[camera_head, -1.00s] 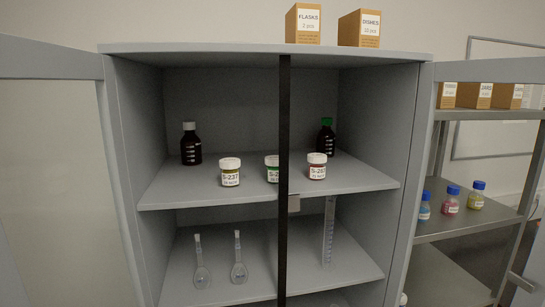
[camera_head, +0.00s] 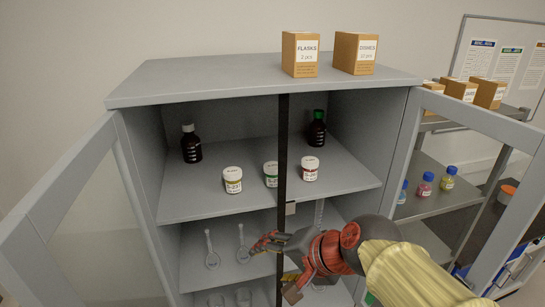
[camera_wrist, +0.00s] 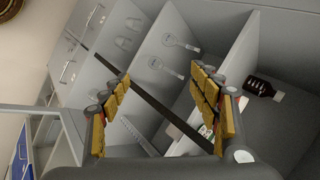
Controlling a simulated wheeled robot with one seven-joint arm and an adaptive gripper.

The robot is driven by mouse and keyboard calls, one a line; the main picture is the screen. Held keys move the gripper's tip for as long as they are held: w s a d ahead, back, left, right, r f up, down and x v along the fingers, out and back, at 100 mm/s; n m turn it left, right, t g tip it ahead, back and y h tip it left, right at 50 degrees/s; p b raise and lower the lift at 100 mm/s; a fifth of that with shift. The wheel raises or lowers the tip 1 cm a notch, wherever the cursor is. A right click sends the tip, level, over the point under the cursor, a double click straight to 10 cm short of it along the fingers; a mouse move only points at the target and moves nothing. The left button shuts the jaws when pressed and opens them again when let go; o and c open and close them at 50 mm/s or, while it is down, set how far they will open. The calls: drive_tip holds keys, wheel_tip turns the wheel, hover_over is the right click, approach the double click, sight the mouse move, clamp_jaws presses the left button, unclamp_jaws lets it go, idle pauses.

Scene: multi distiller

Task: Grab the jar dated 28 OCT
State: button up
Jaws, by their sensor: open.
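Three small white-lidded jars stand on the upper cabinet shelf in the head view: a yellow-green one marked S-237 (camera_head: 233,181) at left, a green-labelled one (camera_head: 271,174) in the middle, and a reddish one (camera_head: 309,169) at right. Their date lines are too small to read surely now. The middle jar is partly hidden by the black upright. My gripper (camera_head: 277,267) is open and empty, below the jars, in front of the lower shelf. In the wrist view its fingers (camera_wrist: 160,76) are spread, and a jar shows partly behind the right finger.
A black upright (camera_head: 282,150) runs down the middle of the cabinet front. Dark bottles (camera_head: 191,144) (camera_head: 317,128) stand behind the jars. Flasks (camera_head: 211,252) stand on the lower shelf. Open glass doors (camera_head: 455,190) flank the cabinet. Boxes (camera_head: 301,55) sit on top.

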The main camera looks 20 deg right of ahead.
drive_tip(key=w+d+r+m+t+y, duration=0.1)
drive_tip(key=w+r+m+t, duration=0.25)
drive_tip(key=w+m, duration=0.8)
drive_tip(key=m+t+h, duration=0.2)
drive_tip(key=m, duration=1)
approach(276, 175)
drive_tip(key=w+f, duration=0.1)
drive_tip(key=w, duration=0.1)
drive_tip(key=w+f, duration=0.2)
drive_tip(key=shift+a, duration=0.15)
drive_tip(key=shift+w, duration=0.3)
drive_tip(key=x, duration=0.7)
drive_tip(key=shift+w+a+r, duration=0.3)
drive_tip(key=shift+s, duration=0.1)
drive_tip(key=c, duration=1.4)
drive_tip(key=shift+o, duration=0.2)
